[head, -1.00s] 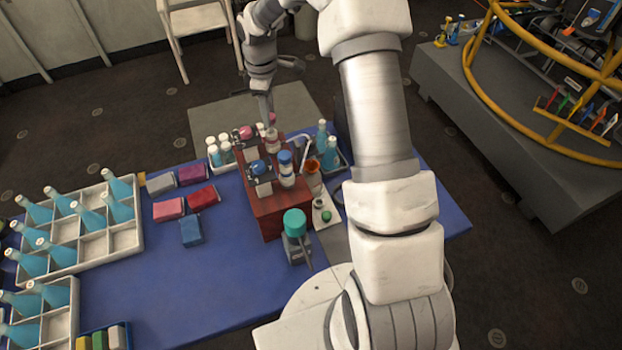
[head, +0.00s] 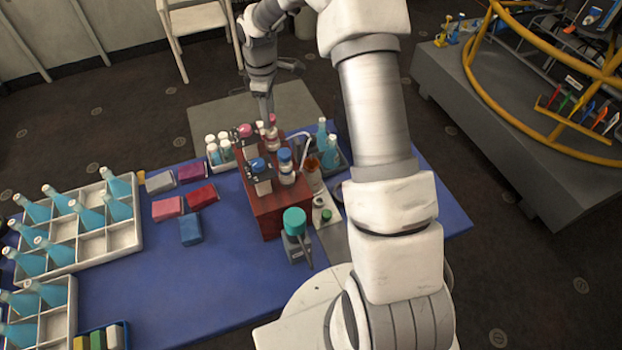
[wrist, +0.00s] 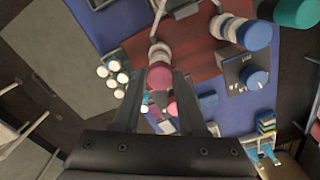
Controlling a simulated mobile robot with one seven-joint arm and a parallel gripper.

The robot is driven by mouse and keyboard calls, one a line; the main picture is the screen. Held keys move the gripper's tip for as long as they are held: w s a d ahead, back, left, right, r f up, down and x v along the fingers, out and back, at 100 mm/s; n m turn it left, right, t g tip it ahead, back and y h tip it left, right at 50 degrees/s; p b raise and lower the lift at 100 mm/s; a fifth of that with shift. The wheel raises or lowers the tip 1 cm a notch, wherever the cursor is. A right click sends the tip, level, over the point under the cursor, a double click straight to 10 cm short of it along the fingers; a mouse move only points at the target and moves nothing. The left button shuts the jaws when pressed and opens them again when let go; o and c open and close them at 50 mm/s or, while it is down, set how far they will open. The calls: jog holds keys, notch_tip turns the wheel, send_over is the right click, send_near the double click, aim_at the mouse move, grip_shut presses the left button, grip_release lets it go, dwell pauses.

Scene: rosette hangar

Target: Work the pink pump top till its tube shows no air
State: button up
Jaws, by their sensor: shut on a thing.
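The pink pump top (wrist: 159,75) sits on a white-ringed bottle (wrist: 159,50) at the far end of the dark red block (head: 280,208). In the wrist view my gripper (wrist: 158,84) has one finger on each side of the pink top and is shut on it. In the head view the pink top (head: 272,119) shows beside my fingertips (head: 265,117). A pale curved tube (head: 299,138) runs near the bottles; I cannot tell whether it holds air.
White-capped vials (head: 218,148) are left, teal bottles (head: 323,138) right.

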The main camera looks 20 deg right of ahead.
jog(key=shift+f, duration=0.35)
jog(key=shift+r+p, duration=0.55)
jog(key=shift+r, duration=0.55)
jog(key=shift+f+b, duration=0.7)
jog(key=shift+f, duration=0.4)
jog(key=o, duration=1)
jog(key=shift+r, duration=0.1)
jog(key=shift+r+p, duration=2.35)
jog(key=shift+r, duration=1.1)
